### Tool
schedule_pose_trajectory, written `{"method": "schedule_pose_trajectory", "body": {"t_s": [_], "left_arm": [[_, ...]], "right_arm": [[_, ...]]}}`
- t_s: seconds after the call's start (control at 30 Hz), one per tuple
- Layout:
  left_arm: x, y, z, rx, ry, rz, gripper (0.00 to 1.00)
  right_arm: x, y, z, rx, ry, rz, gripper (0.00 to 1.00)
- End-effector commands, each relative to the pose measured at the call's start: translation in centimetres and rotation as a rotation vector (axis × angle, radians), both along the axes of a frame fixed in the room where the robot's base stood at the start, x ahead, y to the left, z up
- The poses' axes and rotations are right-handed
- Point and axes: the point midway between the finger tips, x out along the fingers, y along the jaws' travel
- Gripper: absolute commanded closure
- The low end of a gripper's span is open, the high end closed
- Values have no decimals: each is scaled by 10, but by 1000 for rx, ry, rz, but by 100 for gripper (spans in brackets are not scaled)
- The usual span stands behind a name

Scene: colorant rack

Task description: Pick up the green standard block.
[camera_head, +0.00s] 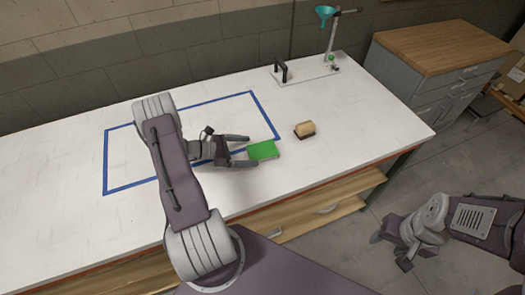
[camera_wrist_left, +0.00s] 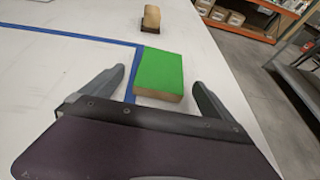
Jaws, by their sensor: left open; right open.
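The green block (camera_head: 262,150) lies flat on the white table, by the right edge of the blue taped outline. My left gripper (camera_head: 246,151) is open and low over the table, with its fingertips pointing right toward the block. In the left wrist view the green block (camera_wrist_left: 159,74) shows its green top and a tan near side. It sits ahead of and between the two open fingers (camera_wrist_left: 158,88), with gaps at both sides. My right gripper (camera_head: 392,250) is off the table at the lower right, over the floor, and holds nothing visible.
A tan block on a dark base (camera_head: 304,129) stands right of the green block; it also shows in the left wrist view (camera_wrist_left: 151,18). A stand with a teal funnel (camera_head: 326,13) is at the back right.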

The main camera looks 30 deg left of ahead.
Motion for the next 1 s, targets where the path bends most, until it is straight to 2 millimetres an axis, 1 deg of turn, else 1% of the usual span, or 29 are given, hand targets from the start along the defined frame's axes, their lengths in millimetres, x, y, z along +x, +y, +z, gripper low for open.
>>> {"method": "schedule_pose_trajectory", "body": {"t_s": [0.17,0.27,0.37,0.53,0.57,0.6,0.67,0.7,0.77,0.8,1.0], "left_arm": [[19,-24,-6,-2,2,-5,2],[28,-32,-14,0,2,-4,2],[32,-35,-17,0,1,-2,2],[32,-35,-17,1,0,-1,2],[32,-35,-17,1,0,-1,10],[32,-35,-17,1,0,-1,21],[32,-35,-17,1,1,-2,38],[32,-35,-17,1,1,-2,49],[32,-35,-17,1,1,-2,66],[32,-35,-17,0,0,-2,71],[32,-35,-16,1,1,-2,71]], "right_arm": [[0,0,14,0,0,0,50],[0,0,14,0,0,0,50],[0,0,14,0,0,0,50],[0,0,13,0,0,0,50],[0,0,13,0,0,0,50],[0,0,13,0,0,0,50],[0,0,13,0,0,0,50],[0,0,13,0,0,0,50],[0,0,13,0,0,0,50],[0,0,13,0,0,0,50],[0,0,13,0,0,0,50]]}}
